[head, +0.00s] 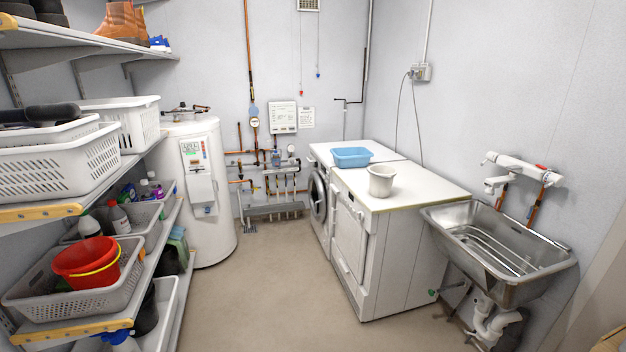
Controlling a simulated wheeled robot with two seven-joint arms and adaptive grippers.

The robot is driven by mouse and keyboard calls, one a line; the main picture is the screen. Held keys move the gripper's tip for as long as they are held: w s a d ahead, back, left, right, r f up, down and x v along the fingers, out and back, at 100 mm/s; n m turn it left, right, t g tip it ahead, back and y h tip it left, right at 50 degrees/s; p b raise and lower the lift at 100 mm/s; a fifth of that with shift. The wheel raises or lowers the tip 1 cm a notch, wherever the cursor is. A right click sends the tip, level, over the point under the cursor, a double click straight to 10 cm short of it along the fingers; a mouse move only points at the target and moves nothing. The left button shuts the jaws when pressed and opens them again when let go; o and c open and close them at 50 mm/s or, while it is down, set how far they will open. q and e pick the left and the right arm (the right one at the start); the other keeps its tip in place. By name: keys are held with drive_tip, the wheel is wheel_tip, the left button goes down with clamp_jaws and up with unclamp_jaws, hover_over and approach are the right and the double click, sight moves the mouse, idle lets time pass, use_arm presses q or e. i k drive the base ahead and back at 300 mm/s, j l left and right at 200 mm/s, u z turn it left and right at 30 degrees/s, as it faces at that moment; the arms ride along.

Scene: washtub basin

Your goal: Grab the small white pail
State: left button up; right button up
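A small white pail (381,181) stands upright on top of the nearer white machine (430,186), close to its left edge. It looks whitish, with a wider rim at the top. Nothing touches it from above. Neither of my grippers shows in the head view.
A blue tub (351,157) sits behind the pail on the far machine. A steel basin (490,262) is at the right. Shelves at the left hold white baskets (62,160) and a red bucket (86,263). The floor (268,290) between is clear.

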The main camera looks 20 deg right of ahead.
sight(381, 177)
drive_tip(key=i, duration=0.8)
drive_tip(key=i+j+z, duration=0.1)
drive_tip(key=i+z, duration=0.15)
drive_tip(key=i, duration=0.5)
drive_tip(key=i+j+z, duration=0.15)
drive_tip(key=i+z, duration=0.25)
drive_tip(key=i+j+z, duration=0.2)
drive_tip(key=z, duration=0.2)
drive_tip(key=i+j+z, duration=0.65)
drive_tip(key=j+z, duration=0.15)
drive_tip(key=i+j+z, duration=0.25)
drive_tip(key=j, duration=0.15)
drive_tip(key=j+z, duration=0.25)
drive_tip(key=j, duration=0.15)
drive_tip(key=i+j+z, duration=0.1)
drive_tip(key=j+z, duration=0.15)
drive_tip(key=j, duration=0.2)
